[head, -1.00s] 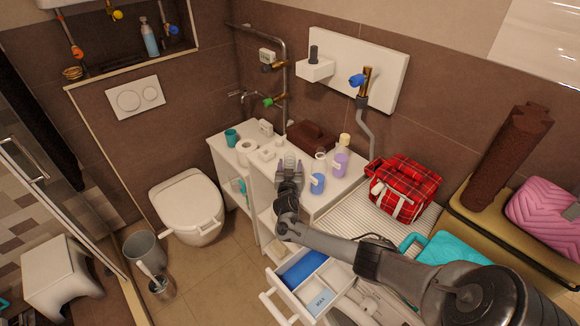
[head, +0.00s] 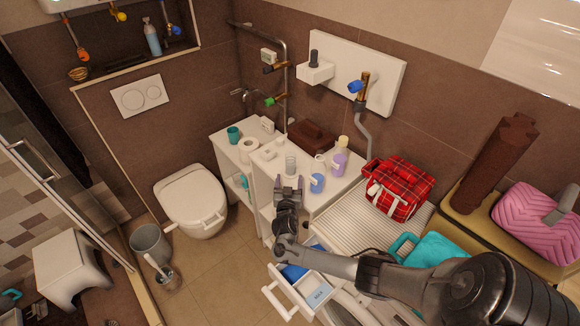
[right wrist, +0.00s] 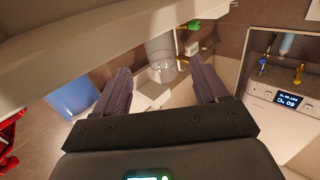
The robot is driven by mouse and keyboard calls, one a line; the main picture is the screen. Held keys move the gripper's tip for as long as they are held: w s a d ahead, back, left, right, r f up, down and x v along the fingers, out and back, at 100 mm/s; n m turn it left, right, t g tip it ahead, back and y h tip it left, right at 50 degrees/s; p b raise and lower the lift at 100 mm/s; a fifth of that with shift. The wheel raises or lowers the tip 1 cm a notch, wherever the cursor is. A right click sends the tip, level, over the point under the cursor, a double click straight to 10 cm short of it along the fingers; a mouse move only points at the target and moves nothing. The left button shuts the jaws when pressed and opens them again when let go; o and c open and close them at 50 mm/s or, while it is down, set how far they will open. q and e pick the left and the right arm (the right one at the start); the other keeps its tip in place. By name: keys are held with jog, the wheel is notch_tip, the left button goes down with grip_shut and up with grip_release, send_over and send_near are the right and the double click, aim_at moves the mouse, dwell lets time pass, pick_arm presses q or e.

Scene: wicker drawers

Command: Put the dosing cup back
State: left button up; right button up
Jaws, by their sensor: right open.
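A small clear cup (head: 291,164), which looks like the dosing cup, stands on the white cabinet top (head: 268,178) near its front edge. My right gripper (head: 289,182) is open and empty just in front of the cup, on the near side. In the right wrist view the clear cup (right wrist: 160,50) shows beyond and between the two spread fingers (right wrist: 161,74), apart from them. A blue bottle (head: 317,181) stands to the right of the cup; it also shows left of the fingers in the right wrist view (right wrist: 72,95). My left gripper is out of view.
A purple bottle (head: 339,163), a brown box (head: 312,138) and a paper roll (head: 248,146) stand on the cabinets. An open drawer (head: 312,291) juts out below, partly hidden by my right arm. A red plaid bag (head: 398,188) sits to the right.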

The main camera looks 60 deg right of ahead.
jog(key=p+v, duration=0.1)
jog(key=v, duration=0.2)
jog(key=shift+s+a, duration=0.15)
jog(key=shift+a, duration=0.1)
